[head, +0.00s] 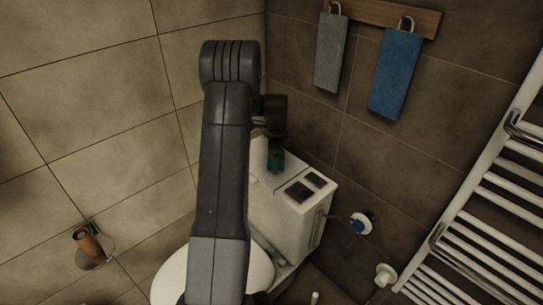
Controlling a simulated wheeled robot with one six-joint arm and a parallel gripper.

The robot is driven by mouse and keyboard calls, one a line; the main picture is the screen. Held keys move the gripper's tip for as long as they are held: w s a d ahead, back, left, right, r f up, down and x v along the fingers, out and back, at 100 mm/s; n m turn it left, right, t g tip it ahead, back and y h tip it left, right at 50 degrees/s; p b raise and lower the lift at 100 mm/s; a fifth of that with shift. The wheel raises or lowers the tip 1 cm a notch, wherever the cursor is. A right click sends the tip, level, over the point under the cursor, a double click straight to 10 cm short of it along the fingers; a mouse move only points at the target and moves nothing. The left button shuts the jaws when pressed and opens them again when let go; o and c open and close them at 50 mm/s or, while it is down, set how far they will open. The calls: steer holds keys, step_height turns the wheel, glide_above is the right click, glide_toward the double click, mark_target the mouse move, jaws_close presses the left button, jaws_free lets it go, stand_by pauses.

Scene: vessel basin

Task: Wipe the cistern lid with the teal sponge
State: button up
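The white cistern (282,228) stands against the dark tiled wall, and its lid (262,184) faces up. Two dark squares (300,191) lie side by side on the right part of the lid. My gripper (275,158) points down over the back part of the lid, left of the dark squares. I cannot tell whether the sponge touches the lid. My arm hides the left part of the lid.
A white toilet seat (262,275) is below, partly behind my arm. A grey towel (331,52) and a blue towel (395,72) hang above. A paper-roll holder (89,244) is at left.

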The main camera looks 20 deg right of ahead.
mark_target(264, 156)
steer(key=shift+s+d+f+b, duration=0.1)
steer(key=shift+s+d+b, duration=0.2)
steer(key=shift+s, duration=0.75)
steer(key=shift+s+d+b, duration=0.1)
steer(key=shift+s+d, duration=0.25)
steer(key=shift+s, duration=0.7)
steer(key=shift+w, duration=0.1)
steer(key=shift+w+a+p, duration=0.1)
steer(key=shift+w+a, duration=0.1)
steer(key=shift+w, duration=0.45)
steer(key=shift+w+a+p, duration=0.15)
steer(key=shift+w+a, duration=0.1)
steer(key=shift+w, duration=0.45)
steer(key=shift+w+a+p, duration=0.1)
steer(key=shift+w+a, duration=0.1)
steer(key=shift+w, duration=0.45)
steer(key=shift+w+a, duration=0.3)
steer(key=shift+w, duration=0.45)
steer(key=shift+w+a, duration=0.25)
steer(key=shift+w, duration=0.45)
steer(key=shift+w+a+p, duration=0.25)
steer(key=shift+w+a, duration=0.05)
steer(key=shift+w, duration=0.55)
steer(key=shift+w+a+p, duration=0.2)
steer(key=shift+w+a, duration=0.1)
steer(key=shift+w, duration=0.55)
steer(key=shift+r+p, duration=1.65)
steer(key=shift+r, duration=1.5)
